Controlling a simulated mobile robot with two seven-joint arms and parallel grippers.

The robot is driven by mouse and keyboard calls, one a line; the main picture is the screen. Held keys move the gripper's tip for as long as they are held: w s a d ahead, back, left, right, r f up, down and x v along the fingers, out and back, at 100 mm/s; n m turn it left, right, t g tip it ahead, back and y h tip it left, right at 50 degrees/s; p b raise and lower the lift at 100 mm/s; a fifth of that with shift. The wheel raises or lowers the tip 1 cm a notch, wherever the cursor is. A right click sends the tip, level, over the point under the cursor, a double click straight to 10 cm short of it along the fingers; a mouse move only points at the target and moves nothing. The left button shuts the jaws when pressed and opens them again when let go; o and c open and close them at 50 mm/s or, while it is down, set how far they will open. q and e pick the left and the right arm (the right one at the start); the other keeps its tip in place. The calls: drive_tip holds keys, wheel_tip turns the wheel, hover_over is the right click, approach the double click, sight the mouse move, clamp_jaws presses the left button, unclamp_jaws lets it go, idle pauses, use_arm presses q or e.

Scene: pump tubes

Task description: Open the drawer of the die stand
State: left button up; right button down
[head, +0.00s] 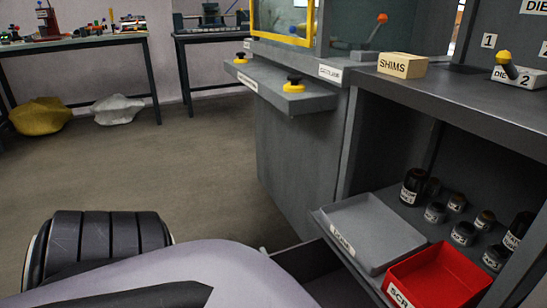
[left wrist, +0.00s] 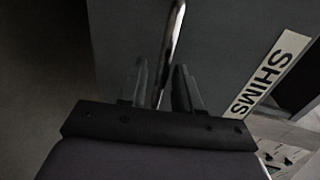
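The die stand (head: 470,105) is the dark grey cabinet on the right in the head view. Below its shelf, a dark open-topped drawer (head: 312,262) sticks out low down, largely hidden by my left arm. In the left wrist view a grey drawer front (left wrist: 225,50) carries a white SHIMS label (left wrist: 268,76) and a shiny metal bar handle (left wrist: 173,38). My left gripper (left wrist: 162,68) has its fingers apart, with the bar running between them and a gap visible on the left side. In the head view the left gripper is hidden. My right gripper is not in view.
On the shelf are a grey tray (head: 372,232), a red scrap bin (head: 440,280) and several dark cylinders (head: 435,212). A SHIMS box (head: 402,65) sits on top. Left of the stand is a grey machine (head: 300,150) with two yellow-based buttons. The floor (head: 170,185) in front is clear.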

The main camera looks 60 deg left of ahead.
use_arm(q)
drive_tip(key=shift+s, duration=0.2)
drive_tip(key=p+v, duration=0.1)
drive_tip(key=v, duration=0.5)
drive_tip(key=shift+s, duration=0.35)
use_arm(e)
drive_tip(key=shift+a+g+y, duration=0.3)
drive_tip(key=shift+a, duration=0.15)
use_arm(q)
drive_tip(key=shift+r, duration=0.15)
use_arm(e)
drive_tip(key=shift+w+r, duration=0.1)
use_arm(q)
drive_tip(key=shift+s+a, duration=0.1)
